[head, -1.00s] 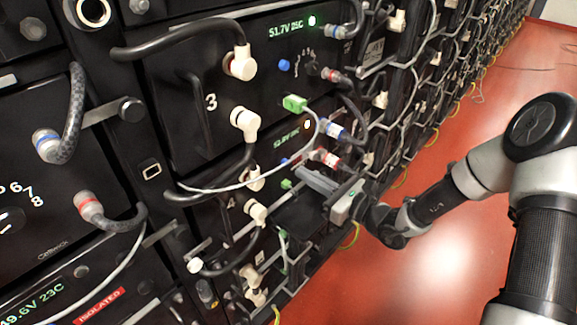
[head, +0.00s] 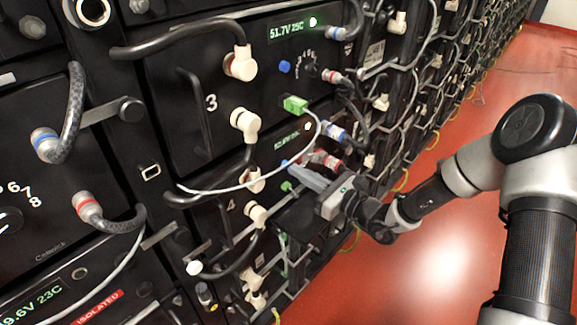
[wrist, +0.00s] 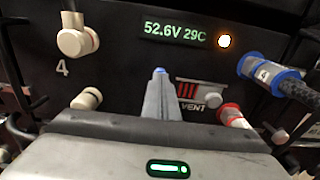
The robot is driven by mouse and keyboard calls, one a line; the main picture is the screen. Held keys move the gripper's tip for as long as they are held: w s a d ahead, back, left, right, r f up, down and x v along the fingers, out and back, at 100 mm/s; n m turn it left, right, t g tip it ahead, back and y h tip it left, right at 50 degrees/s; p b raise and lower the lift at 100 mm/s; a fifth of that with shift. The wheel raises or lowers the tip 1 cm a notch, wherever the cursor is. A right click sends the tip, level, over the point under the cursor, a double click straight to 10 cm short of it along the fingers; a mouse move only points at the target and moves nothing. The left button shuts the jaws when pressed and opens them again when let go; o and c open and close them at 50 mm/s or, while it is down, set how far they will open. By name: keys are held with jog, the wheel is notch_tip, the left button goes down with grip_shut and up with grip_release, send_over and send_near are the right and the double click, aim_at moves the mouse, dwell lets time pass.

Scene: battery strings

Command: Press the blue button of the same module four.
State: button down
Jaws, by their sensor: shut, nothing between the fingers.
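Module four (head: 262,165) is a black front below module three, marked 4. In the wrist view module four (wrist: 115,55) has a lit display reading 52.6V 29C and a lit round lamp (wrist: 224,41). The small blue button (wrist: 159,70) shows just past the fingertips, mostly covered by them. In the head view the blue button (head: 284,162) is a small blue spot by the finger ends. My gripper (head: 294,172) is shut and empty, pointing at the module; its fingertips (wrist: 160,78) line up with the button. I cannot tell whether they touch it.
A blue-collared cable plug (wrist: 262,72) and a red-collared plug (wrist: 232,116) stand right of my fingers. A white cable (head: 240,187) loops across the module from a green connector (head: 295,104). Red floor (head: 440,270) is open at right.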

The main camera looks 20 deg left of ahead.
jog(key=shift+x, duration=0.85)
jog(key=p+v, duration=0.1)
jog(key=v, duration=0.7)
jog(key=shift+p, duration=0.35)
dwell(0.4)
jog(key=s+d+r+n+g+h, duration=0.2)
jog(key=s+r+n+g, duration=0.2)
jog(key=s+n, duration=0.3)
jog(key=s+d+r+n+g+h, duration=0.1)
jog(key=s+r+n+g+h, duration=0.3)
jog(key=s+n, duration=0.3)
jog(key=s+d+r+n+t+h, duration=0.2)
jog(key=s+d+r+n+h, duration=0.15)
jog(key=d, duration=0.45)
jog(key=s+d+r+n+t+h, duration=0.2)
jog(key=d+r+h, duration=0.15)
jog(key=d, duration=0.35)
jog(key=s+d+r+n+t+h, duration=0.3)
jog(key=d+r, duration=0.2)
jog(key=d, duration=0.3)
notch_tip(320, 180, up, 23)
jog(key=p, duration=2.2)
jog(key=shift+s+d+f+h+p, duration=0.2)
jog(key=shift+d+h+p, duration=0.1)
jog(key=shift+p, duration=0.1)
